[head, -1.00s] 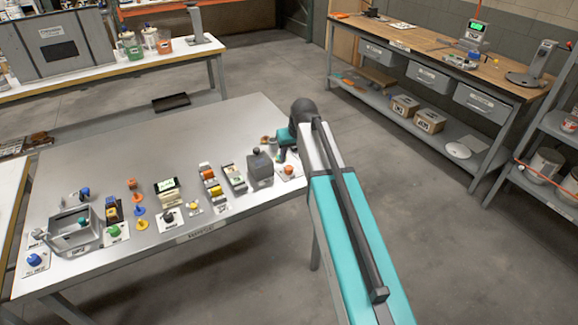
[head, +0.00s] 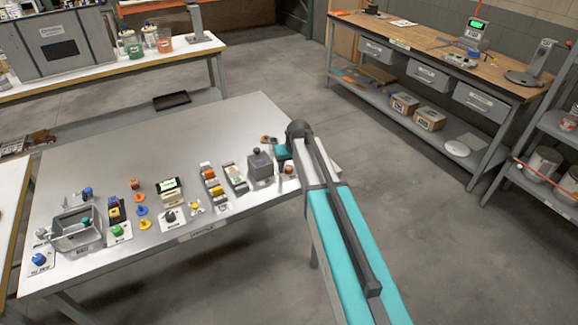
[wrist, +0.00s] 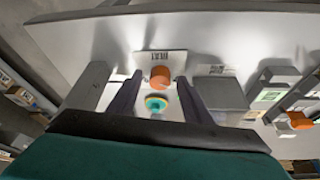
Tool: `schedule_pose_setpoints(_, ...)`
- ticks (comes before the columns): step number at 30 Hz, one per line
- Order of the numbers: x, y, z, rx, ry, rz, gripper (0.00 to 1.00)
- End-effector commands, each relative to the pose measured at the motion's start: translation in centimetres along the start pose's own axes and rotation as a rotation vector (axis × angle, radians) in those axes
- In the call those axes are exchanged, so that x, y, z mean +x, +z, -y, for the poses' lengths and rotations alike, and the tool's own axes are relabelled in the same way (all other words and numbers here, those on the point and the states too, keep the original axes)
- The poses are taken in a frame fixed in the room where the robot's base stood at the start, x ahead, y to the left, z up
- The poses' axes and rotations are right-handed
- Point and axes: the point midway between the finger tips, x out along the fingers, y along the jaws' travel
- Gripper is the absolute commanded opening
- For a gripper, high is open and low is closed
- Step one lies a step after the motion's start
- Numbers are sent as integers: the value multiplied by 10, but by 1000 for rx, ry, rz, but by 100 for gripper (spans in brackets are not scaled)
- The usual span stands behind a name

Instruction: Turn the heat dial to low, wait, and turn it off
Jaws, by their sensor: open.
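An orange round dial (wrist: 160,76) stands on a white plate (wrist: 172,58) with a dark label, too small and upside down to read surely. The dial also shows near the right end of the steel table in the head view (head: 289,170), partly beside my arm. My gripper (wrist: 157,80) is open, with one dark finger on each side of the dial in the wrist view. I cannot tell whether either finger touches it. A small round teal and yellow piece (wrist: 156,103) shows between the fingers, nearer the palm. The dial's setting cannot be made out.
A grey box (head: 260,163) stands just left of the dial. Several knobs, switches and small devices line the front of the table (head: 150,125), with a grey basin (head: 76,236) at the left. The table's back half is clear. A wooden workbench (head: 430,45) stands behind at right.

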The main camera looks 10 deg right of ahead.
Motion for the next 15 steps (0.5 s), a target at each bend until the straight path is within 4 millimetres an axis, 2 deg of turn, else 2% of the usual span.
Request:
schedule_pose_setpoints(10, 2, 0, 0, 0, 0, 0, 43)
schedule_pose_setpoints(15, 2, 0, 0, 0, 0, 0, 14)
